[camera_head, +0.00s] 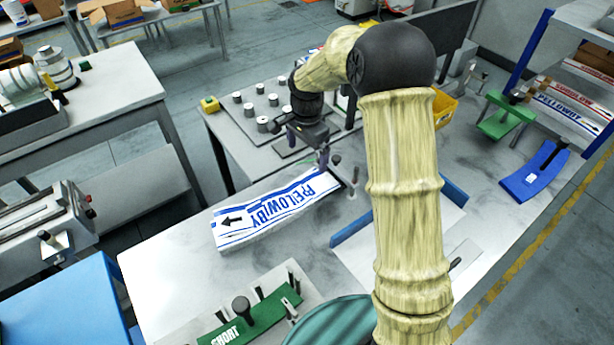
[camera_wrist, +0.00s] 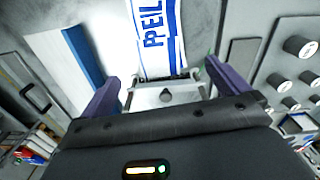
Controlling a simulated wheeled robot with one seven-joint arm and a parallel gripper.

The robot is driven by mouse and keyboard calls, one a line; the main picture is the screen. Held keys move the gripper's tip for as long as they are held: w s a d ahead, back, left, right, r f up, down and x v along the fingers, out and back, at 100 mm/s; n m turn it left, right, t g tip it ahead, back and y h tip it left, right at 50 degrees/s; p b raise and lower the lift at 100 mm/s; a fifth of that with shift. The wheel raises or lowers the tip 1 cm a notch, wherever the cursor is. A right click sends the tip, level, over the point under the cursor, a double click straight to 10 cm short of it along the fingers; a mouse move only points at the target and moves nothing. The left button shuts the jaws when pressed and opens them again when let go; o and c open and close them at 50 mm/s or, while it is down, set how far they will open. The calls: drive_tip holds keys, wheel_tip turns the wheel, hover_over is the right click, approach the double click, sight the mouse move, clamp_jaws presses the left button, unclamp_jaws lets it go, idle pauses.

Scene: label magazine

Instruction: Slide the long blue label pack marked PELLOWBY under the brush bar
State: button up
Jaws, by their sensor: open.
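The long white-and-blue label pack marked PELLOWBY (camera_head: 268,212) lies slanting across the grey table in the head view, its arrow end at the lower left. Its other end lies close to my gripper (camera_head: 322,160). In the wrist view the pack (camera_wrist: 158,35) runs from the top edge toward the space between the purple fingers of my gripper (camera_wrist: 161,74). The fingers are apart with nothing gripped. A pale metal fixture with a dark round knob (camera_wrist: 166,95) shows between them, at the pack's near end. I cannot tell whether this fixture is the brush bar.
A plate with several metal pegs (camera_head: 262,122) stands behind the gripper. A blue bar (camera_head: 352,228) beside a white sheet lies right of the pack. A green holder marked SHORT (camera_head: 245,318) is in front. Green (camera_head: 506,118) and blue (camera_head: 536,172) fixtures stand at the right.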

sight(301, 192)
wheel_tip(301, 192, down, 16)
drive_tip(key=p, duration=0.3)
drive_tip(key=shift+r, duration=0.25)
drive_tip(key=c, duration=1.3)
drive_tip(key=shift+s+a, duration=0.3)
drive_tip(key=shift+a, duration=0.25)
drive_tip(key=shift+s+a, duration=0.25)
drive_tip(key=shift+a, duration=0.25)
drive_tip(key=shift+c, duration=0.2)
drive_tip(key=o, duration=1.3)
drive_tip(key=shift+o, duration=0.2)
drive_tip(key=shift+r, duration=0.1)
